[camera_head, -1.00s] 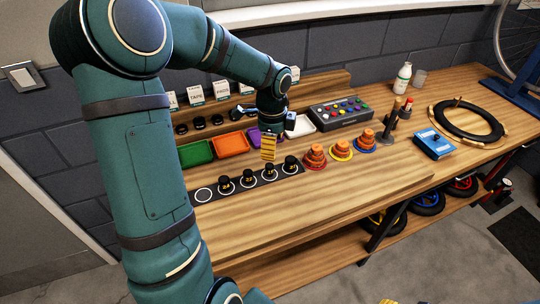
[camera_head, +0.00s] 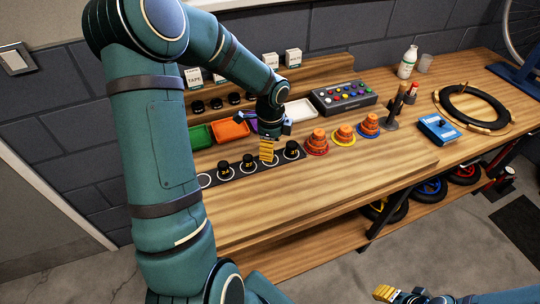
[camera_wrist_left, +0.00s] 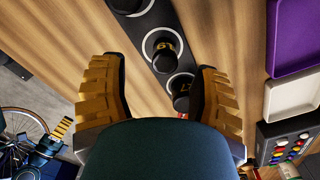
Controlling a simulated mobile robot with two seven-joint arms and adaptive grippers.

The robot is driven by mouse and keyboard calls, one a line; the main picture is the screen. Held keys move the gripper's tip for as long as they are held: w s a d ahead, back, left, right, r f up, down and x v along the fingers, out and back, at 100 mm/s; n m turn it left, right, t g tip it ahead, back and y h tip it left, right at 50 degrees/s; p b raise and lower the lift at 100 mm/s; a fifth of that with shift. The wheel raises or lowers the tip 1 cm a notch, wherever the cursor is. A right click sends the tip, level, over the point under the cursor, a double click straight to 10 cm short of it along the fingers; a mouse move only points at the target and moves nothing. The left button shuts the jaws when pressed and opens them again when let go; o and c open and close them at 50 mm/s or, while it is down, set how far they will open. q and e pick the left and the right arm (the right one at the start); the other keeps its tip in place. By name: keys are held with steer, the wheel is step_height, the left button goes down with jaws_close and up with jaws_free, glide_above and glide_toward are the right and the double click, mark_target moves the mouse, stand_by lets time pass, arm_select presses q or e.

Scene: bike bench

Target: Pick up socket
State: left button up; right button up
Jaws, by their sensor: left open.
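A black strip (camera_head: 214,180) on the bench has white rings and a row of black sockets with yellow numbers. The socket marked 24 (camera_head: 225,171) and the socket marked 22 (camera_head: 248,161) stand left of my left gripper (camera_head: 267,150), the end socket (camera_head: 291,149) to its right. My left gripper is open, over the strip. In the left wrist view its fingers (camera_wrist_left: 161,75) are spread, with the socket marked 19 (camera_wrist_left: 165,56) and the socket marked 17 (camera_wrist_left: 181,90) showing between them. My right gripper (camera_head: 388,294) is at the bottom edge, partly cut off.
Green (camera_head: 200,137), orange (camera_head: 231,130) and white (camera_head: 300,108) trays stand behind the strip, with a purple one partly hidden. Orange stacked parts on coloured bases (camera_head: 316,142) stand right of it. A grey button box (camera_head: 343,96) is behind. The bench front is clear.

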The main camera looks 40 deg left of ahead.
arm_select(q)
steer(key=f, duration=0.3)
steer(key=f+b, duration=0.1)
steer(key=shift+w+a+f, duration=0.15)
steer(key=shift+a+f, duration=0.1)
steer(key=shift+f, duration=0.1)
steer(key=shift+r, duration=0.1)
jaws_close()
